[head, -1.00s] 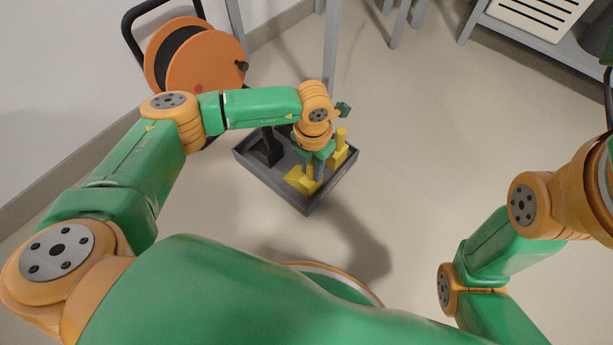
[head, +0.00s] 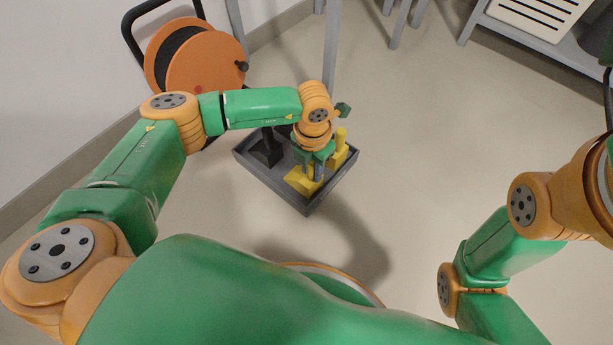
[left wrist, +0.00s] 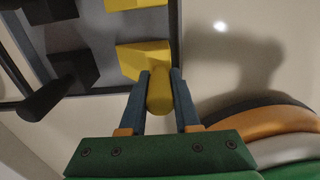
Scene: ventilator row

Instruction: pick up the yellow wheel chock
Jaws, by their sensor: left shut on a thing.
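A yellow wheel chock (head: 301,181) with a post-like handle lies in the near corner of a grey tray on the floor. My left gripper (head: 317,174) reaches down over it. In the left wrist view the two fingers (left wrist: 160,95) are shut on the chock's yellow handle, one on each side, and the wedge body (left wrist: 140,58) shows beyond them. The chock still appears to be in the tray; whether it touches the bottom I cannot tell. My right arm shows at the right, but its gripper is outside the picture.
The grey tray (head: 275,189) also holds a second yellow chock (head: 340,150) and black chocks (left wrist: 72,68) beside it. An orange cable reel (head: 205,65) stands behind the tray at the left. Grey legs stand at the back. Floor to the right is clear.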

